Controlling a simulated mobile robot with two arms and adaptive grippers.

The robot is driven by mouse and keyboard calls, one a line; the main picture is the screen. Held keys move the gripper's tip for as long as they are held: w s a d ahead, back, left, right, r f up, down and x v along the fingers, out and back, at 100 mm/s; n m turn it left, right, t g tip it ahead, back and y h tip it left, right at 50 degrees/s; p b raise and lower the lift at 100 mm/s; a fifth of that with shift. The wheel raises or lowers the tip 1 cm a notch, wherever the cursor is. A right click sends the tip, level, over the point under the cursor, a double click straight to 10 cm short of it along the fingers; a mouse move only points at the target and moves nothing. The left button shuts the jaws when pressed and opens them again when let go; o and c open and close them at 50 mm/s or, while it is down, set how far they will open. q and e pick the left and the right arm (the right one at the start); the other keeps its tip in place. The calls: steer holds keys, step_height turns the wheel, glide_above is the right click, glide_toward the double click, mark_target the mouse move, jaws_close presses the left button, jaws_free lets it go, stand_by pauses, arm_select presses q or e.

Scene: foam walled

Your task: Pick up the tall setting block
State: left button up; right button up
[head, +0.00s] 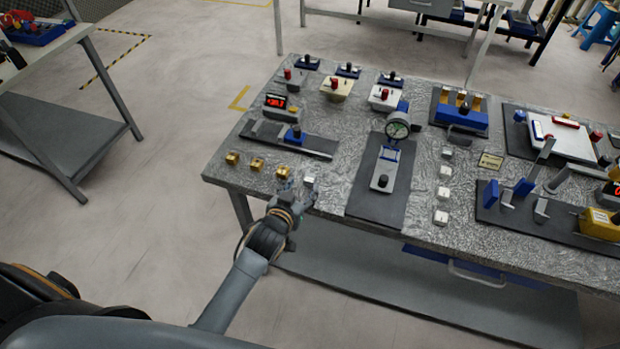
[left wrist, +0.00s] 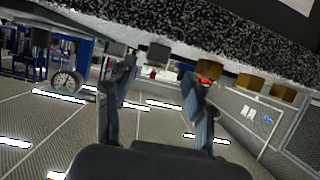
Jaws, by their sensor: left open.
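My left gripper (head: 297,188) is open at the front edge of the table, low beside a small silver block (head: 309,181). In the left wrist view, a grey block (left wrist: 158,53) shows beyond and between the spread fingertips (left wrist: 158,75), apparently not gripped. Several pale blocks (head: 445,172) stand in a column further right. I cannot tell for sure which block is the tall setting block. My right gripper is not in view.
The grey table (head: 335,150) holds a dial gauge (head: 397,128) on a dark mat (head: 372,205) right of my gripper. A slide fixture (head: 293,135) lies behind it. Open floor lies left of the table.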

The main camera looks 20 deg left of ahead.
mark_target(308, 181)
arm_select(q)
steer(key=x, duration=0.4)
steer(key=shift+d+f, duration=0.1)
steer(key=shift+d, duration=0.2)
steer(key=c, duration=1.1)
jaws_close()
